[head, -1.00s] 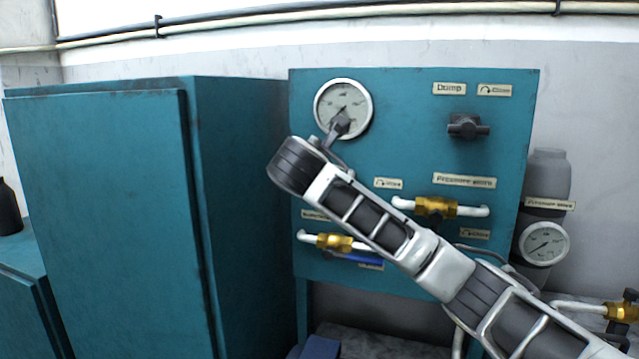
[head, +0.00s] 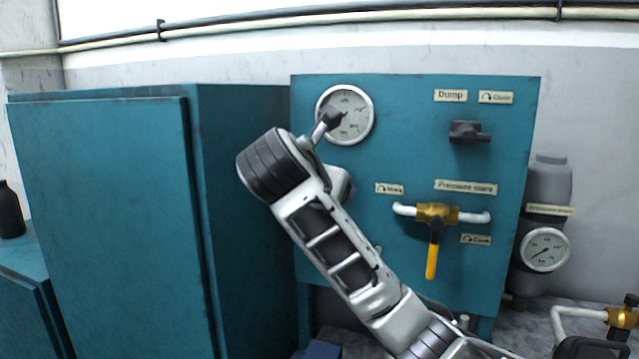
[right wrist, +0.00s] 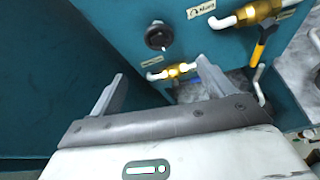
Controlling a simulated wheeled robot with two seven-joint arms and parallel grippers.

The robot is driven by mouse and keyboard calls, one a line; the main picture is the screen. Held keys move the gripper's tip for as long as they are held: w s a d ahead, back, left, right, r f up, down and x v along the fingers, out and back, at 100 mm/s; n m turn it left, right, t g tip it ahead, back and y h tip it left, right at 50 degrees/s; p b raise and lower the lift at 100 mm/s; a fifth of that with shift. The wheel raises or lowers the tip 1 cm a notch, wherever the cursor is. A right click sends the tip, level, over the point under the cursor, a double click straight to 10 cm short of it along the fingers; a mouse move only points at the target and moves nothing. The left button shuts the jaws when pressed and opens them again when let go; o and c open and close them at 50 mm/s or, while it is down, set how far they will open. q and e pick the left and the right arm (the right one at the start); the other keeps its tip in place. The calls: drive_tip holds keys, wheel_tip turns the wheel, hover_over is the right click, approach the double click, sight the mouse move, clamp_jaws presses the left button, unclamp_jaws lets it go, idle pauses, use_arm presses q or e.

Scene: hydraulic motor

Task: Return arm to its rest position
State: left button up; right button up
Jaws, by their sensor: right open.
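My right arm (head: 340,250) rises from the lower right of the head view and bends in front of the teal valve panel (head: 400,95). Its gripper is hidden in the head view. In the right wrist view my right gripper (right wrist: 160,70) is open, with its two fingers wide apart and nothing visible between them except the panel behind. A black round knob (right wrist: 158,36) and a brass valve (right wrist: 172,72) lie beyond the fingertips. My left gripper is not in view.
A teal cabinet (head: 105,220) stands left of the panel. The panel carries a gauge (head: 355,128), a black dump knob (head: 468,133) and a brass valve with a yellow handle (head: 433,245). A grey cylinder (head: 550,180) and another gauge (head: 545,250) are at right.

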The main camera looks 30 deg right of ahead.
drive_tip(key=w+a+f+m+y, duration=0.1)
drive_tip(key=a+f+y, duration=0.1)
drive_tip(key=f, duration=0.6)
drive_tip(key=w+a+f+m+y, duration=0.1)
drive_tip(key=w+a+f+y, duration=0.1)
drive_tip(key=f, duration=0.7)
drive_tip(key=s+a+f+m+y, duration=0.2)
drive_tip(key=s+a+f+m, duration=0.1)
drive_tip(key=f, duration=0.6)
drive_tip(key=s+a+f+m+y, duration=0.2)
drive_tip(key=s+a+f+m, duration=0.1)
drive_tip(key=f, duration=0.5)
drive_tip(key=s+a+f+m+y, duration=0.1)
drive_tip(key=s+f+m+y, duration=0.1)
drive_tip(key=s+f+m, duration=0.5)
drive_tip(key=s+a+f+m+y, duration=0.2)
drive_tip(key=s+f+m, duration=0.5)
drive_tip(key=s, duration=0.7)
drive_tip(key=shift+s+a+f, duration=0.2)
drive_tip(key=shift+s+f, duration=0.05)
drive_tip(key=shift+f, duration=0.05)
